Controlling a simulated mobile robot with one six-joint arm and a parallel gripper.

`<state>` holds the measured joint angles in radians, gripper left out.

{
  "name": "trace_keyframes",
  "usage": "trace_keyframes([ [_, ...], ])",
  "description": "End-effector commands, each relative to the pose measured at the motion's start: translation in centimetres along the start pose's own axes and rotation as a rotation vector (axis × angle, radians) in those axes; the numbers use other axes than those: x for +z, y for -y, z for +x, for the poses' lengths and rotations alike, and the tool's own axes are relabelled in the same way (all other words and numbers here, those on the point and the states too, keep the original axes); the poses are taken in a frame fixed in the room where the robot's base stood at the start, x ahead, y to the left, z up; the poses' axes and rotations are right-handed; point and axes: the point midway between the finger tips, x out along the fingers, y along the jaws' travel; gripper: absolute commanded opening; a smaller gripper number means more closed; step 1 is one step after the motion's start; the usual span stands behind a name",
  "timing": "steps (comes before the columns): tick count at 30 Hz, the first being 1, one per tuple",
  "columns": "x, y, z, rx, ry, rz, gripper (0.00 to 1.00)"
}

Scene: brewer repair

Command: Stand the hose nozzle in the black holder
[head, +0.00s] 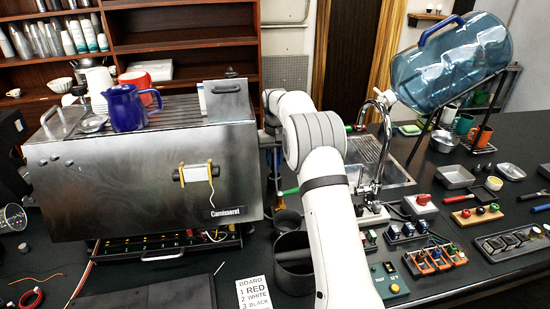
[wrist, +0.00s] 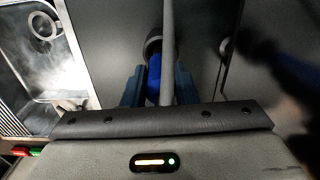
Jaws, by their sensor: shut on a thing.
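In the wrist view, my gripper (wrist: 159,80) is shut on a blue grip, which I take to be the hose nozzle (wrist: 153,76). A dark round part is beyond the grip, and a grey tube runs up beside it. In the head view, my white arm reaches to the right side of the steel machine, and the jaws are mostly hidden there. A large black round container (head: 294,277) stands on the counter left of my arm. A smaller black cup (head: 288,220) is behind it. I cannot tell which of these is the black holder.
The steel machine (head: 140,190) with a blue jug (head: 128,108) on top stands left of my arm. A sink (head: 390,178) with a tap (head: 376,150) is to the right. Switch boards (head: 435,260) and a tilted water bottle (head: 450,62) are further right.

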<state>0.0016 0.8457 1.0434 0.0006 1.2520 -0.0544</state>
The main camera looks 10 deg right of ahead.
Motion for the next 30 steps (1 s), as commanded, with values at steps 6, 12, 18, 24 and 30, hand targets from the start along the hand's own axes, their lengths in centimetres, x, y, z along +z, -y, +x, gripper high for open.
trace_keyframes([
  [6,0.00,0.00,-0.03,0.000,0.000,0.000,0.28],
  [12,0.00,0.08,-0.03,0.000,0.000,-0.001,0.44],
  [18,0.00,0.08,-0.02,0.000,0.000,-0.001,0.51],
  [24,0.01,0.08,0.02,0.000,0.001,-0.001,0.64],
  [30,0.01,0.07,0.01,0.000,0.000,-0.001,0.76],
])
